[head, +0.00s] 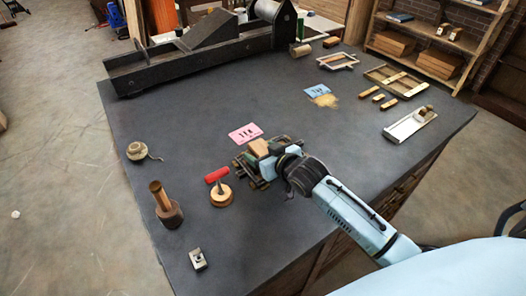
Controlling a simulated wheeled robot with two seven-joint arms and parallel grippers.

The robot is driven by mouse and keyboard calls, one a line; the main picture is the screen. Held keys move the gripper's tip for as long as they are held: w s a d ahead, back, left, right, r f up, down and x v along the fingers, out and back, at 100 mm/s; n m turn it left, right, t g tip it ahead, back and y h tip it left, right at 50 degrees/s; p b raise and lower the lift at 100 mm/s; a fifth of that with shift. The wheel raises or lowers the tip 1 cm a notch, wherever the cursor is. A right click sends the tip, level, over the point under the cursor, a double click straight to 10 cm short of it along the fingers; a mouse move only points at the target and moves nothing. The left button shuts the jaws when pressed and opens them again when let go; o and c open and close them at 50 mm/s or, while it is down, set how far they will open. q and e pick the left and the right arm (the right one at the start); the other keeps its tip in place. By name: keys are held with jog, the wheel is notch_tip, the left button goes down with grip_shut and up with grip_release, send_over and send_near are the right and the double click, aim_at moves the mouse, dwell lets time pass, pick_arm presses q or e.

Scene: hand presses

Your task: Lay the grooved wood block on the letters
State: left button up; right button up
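A tan wood block (259,146), likely the grooved one, shows at the fingers of my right gripper (264,157). The gripper is above a small dark metal press or frame (243,164) near the middle of the table. The fingers and wrist cover much of this frame, so the letters cannot be made out. I cannot tell whether the fingers are closed on the block or whether the block touches what is below it. My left gripper is not in view.
On the dark table (190,120), a pink card (245,133) lies just behind the frame. A red roller (216,175) and round wooden piece (221,195) stand close left. A mallet-like tool (166,205) stands farther left. A large press (200,50) fills the back left.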

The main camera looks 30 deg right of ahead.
jog(key=shift+s+r, duration=0.15)
jog(key=shift+r, duration=0.4)
jog(key=p+v, duration=0.1)
jog(key=v, duration=1)
jog(key=shift+s, duration=0.35)
